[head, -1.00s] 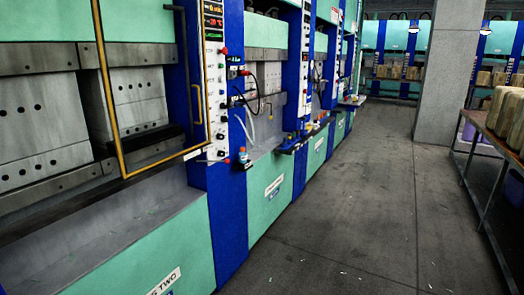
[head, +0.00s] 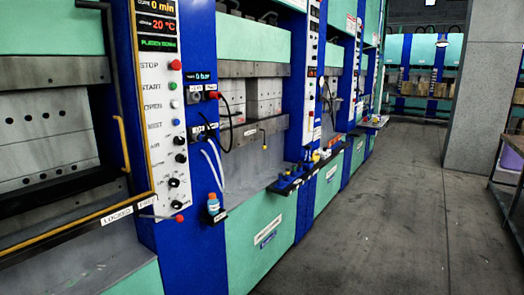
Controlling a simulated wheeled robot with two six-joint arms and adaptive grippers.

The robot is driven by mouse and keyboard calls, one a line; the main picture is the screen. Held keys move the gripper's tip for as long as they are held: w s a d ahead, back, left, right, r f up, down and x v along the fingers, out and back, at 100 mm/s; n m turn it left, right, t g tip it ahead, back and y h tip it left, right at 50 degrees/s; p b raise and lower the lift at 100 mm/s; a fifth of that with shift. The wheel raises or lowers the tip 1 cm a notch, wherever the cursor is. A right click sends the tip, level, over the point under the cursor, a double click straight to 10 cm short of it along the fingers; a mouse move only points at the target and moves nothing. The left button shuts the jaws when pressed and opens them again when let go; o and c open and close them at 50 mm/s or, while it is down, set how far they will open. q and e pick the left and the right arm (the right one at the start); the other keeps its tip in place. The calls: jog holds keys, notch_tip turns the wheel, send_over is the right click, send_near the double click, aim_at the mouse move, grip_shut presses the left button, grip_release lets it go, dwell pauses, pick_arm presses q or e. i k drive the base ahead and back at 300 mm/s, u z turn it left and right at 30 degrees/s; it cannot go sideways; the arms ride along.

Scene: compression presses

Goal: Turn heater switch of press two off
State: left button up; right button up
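The white control panel (head: 158,112) is on the blue column beside the nearest press, which carried a sign ending in "TWO" in the earlier frame. Its displays (head: 160,25) read "0 min" and "20 °C". Below are a red STOP button (head: 175,65), a green START button (head: 173,86), a white OPEN button (head: 174,104) and a blue button (head: 176,122). Black knobs (head: 181,158) follow lower down, including two at the bottom, one of them here (head: 174,182). Their small labels are too blurred to tell which is the heater switch. Neither gripper is in view.
A yellow-edged guard (head: 147,150) stands left of the panel. A lever with a red ball (head: 180,218) sticks out below it. A small bottle (head: 213,204) sits on a column bracket. Grey floor (head: 370,220) is open at right, with a pillar (head: 480,110) beyond.

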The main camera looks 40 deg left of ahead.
aim_at(181, 158)
jog(key=z, duration=0.05)
jog(key=i, duration=1.65)
jog(key=u, duration=0.7)
jog(key=i, duration=0.85)
jog(key=u, duration=0.7)
